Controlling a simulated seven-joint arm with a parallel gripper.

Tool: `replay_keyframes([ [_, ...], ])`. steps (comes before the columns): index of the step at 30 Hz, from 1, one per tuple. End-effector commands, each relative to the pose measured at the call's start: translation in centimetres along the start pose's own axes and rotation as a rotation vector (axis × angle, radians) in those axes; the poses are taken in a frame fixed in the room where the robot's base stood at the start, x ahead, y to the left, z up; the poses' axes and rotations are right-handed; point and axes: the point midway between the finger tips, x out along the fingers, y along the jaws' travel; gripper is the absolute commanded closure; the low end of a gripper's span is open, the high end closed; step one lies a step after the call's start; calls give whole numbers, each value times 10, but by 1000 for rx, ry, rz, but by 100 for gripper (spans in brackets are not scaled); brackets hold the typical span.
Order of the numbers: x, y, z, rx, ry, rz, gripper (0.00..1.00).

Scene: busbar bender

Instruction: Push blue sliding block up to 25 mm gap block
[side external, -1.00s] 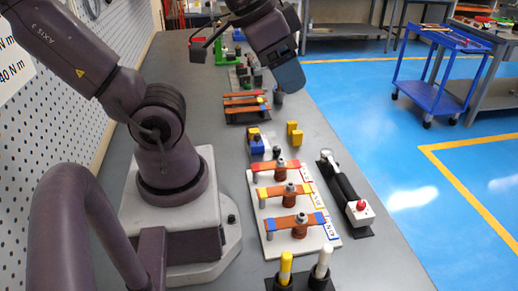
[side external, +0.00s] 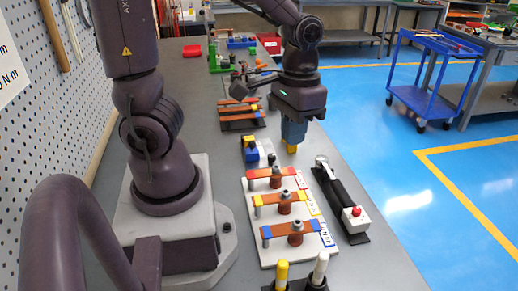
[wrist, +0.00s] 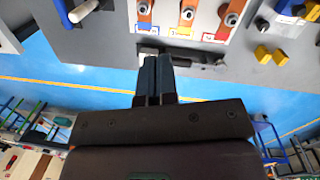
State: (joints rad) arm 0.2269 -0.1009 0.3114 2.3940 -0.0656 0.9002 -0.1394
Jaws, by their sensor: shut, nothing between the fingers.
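A blue block (side external: 250,154) with a yellow piece on it sits on the bench, left of my gripper in the side view. A blue part also shows at the top right of the wrist view (wrist: 289,9). No marking tells me which piece is the 25 mm gap block. My gripper (side external: 293,140) is shut and empty, pointing down, apart from the blue block. Its fingers show together in the wrist view (wrist: 157,60).
A white board (side external: 280,245) with several copper bars stands in front of the blue block. A black tool with a red knob (side external: 354,210) lies to its right, near the bench edge. Yellow and white cylinders (side external: 282,274) stand at the front. Other bars (side external: 240,115) lie behind.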

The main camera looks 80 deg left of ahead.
Motion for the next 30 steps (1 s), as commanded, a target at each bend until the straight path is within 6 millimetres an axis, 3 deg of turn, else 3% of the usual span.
replay_keyframes([
  [3, 34, -14, -10, -240, -122, -72, 100],
  [8, 72, -42, -21, -626, -203, -231, 100],
  [15, 110, -101, -37, -1302, -85, -568, 100],
  [20, 114, -145, -54, -1812, 226, -759, 100],
  [24, 106, -170, -72, -2219, 556, -772, 100],
  [30, 99, -173, -87, -2642, 800, -627, 100],
])
